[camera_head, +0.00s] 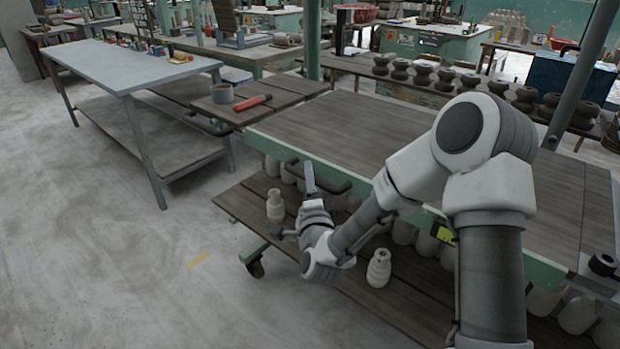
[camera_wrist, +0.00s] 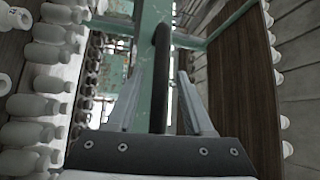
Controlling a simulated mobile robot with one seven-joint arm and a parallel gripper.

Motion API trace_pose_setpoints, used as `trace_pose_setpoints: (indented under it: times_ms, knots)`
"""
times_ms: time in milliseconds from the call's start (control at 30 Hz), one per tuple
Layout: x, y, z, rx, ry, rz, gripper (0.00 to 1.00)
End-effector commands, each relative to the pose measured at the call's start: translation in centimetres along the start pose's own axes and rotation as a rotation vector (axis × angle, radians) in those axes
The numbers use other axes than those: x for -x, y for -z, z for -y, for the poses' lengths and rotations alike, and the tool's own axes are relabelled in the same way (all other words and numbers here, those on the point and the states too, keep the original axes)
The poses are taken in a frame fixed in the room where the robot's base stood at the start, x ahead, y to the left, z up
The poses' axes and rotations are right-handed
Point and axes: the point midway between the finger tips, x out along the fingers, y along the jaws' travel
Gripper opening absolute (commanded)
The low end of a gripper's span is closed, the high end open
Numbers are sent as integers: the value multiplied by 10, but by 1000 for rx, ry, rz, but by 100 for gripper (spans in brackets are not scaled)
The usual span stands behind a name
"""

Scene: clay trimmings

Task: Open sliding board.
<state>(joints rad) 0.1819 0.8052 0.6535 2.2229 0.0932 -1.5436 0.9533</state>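The wooden board top (camera_head: 370,125) lies on the green-edged table in the head view, partly hidden behind my arm. A dark bar-like handle (camera_head: 328,181) shows at its near edge. My gripper (camera_head: 302,196) is low beside this edge, above the lower shelf. In the wrist view my gripper (camera_wrist: 161,72) is open, its two fingers apart. A dark bar (camera_wrist: 160,45) runs between them in the picture, in front of green framework. No contact shows, and I cannot tell how deep the bar sits between the fingers.
White bottle-shaped pieces (camera_wrist: 47,84) line the lower shelf (camera_head: 238,204), close to my gripper. One white vase (camera_head: 379,268) stands near my forearm. A grey table (camera_head: 130,66) is at the left. The floor (camera_head: 110,220) in front is clear.

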Motion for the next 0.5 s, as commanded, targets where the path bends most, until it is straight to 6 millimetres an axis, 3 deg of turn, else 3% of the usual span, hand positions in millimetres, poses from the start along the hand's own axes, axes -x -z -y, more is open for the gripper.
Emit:
trace_pose_setpoints:
  times_ms: [33, 267, 500]
  knots:
    - [0, 0, 0, 0, 0, 0, 43]
    - [0, 0, 0, 0, 0, 0, 2]
    - [0, 0, 0, 0, 0, 0, 0]
